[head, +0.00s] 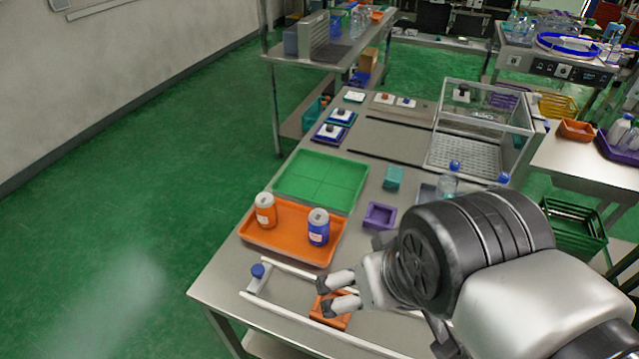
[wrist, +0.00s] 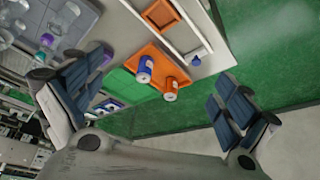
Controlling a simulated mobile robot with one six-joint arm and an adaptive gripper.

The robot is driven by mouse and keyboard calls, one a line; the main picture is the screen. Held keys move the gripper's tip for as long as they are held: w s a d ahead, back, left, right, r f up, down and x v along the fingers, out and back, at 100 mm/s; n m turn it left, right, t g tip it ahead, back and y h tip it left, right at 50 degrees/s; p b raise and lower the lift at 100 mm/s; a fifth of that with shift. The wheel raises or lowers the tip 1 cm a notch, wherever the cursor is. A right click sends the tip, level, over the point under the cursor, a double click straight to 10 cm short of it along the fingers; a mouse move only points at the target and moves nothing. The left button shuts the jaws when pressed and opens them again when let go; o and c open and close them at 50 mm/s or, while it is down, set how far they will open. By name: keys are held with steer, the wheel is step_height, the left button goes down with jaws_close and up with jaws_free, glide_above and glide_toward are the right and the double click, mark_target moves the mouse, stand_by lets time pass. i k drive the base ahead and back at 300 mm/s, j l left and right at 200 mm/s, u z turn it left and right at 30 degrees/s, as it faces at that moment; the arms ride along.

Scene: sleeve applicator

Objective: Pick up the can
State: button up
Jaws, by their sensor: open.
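Two cans stand upright on an orange tray (head: 278,246) on the steel table. One is an orange can (head: 265,210) at the tray's left, the other a blue can (head: 318,227) at its right. My gripper (head: 326,297) is open and empty above the front of the table, nearer the front than both cans and apart from them. In the wrist view, the blue can (wrist: 144,69) and the orange can (wrist: 170,90) show in the gap between my spread fingers. The task does not say which can is meant.
A green tray (head: 320,180) lies behind the orange one. A white-railed frame (head: 285,270) and a small orange box (head: 330,312) lie in front, under my gripper. A purple box (head: 380,215) and bottles (head: 447,185) stand to the right. Open floor lies left of the table.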

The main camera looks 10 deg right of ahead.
mark_target(265, 205)
steer(key=j+u, duration=0.1)
steer(key=u, duration=0.25)
steer(key=j+u, duration=0.15)
steer(key=u, duration=0.2)
steer(key=j+u, duration=0.15)
steer(key=u, duration=0.2)
steer(key=i+j+u, duration=0.2)
steer(key=i+j, duration=0.35)
steer(key=i+j+u, duration=0.2)
steer(key=i+j, duration=0.3)
steer(key=i+j+u, duration=0.15)
steer(key=i+j, duration=0.25)
steer(key=i, duration=0.25)
steer(key=i+l+z, duration=0.2)
steer(key=z, duration=0.25)
steer(key=i+z, duration=0.85)
steer(key=i+j+z, duration=0.1)
steer(key=i+z, duration=0.15)
steer(key=z, duration=0.2)
steer(key=i+j+z, duration=0.2)
steer(key=z, duration=0.25)
steer(key=i+l+z, duration=0.15)
steer(key=i+z, duration=0.8)
steer(key=i+j+z, duration=0.15)
steer(key=i+z, duration=0.2)
steer(key=z, duration=0.15)
steer(key=i+j+z, duration=0.35)
steer(key=z, duration=0.15)
steer(key=i+z, duration=0.4)
steer(key=z, duration=0.2)
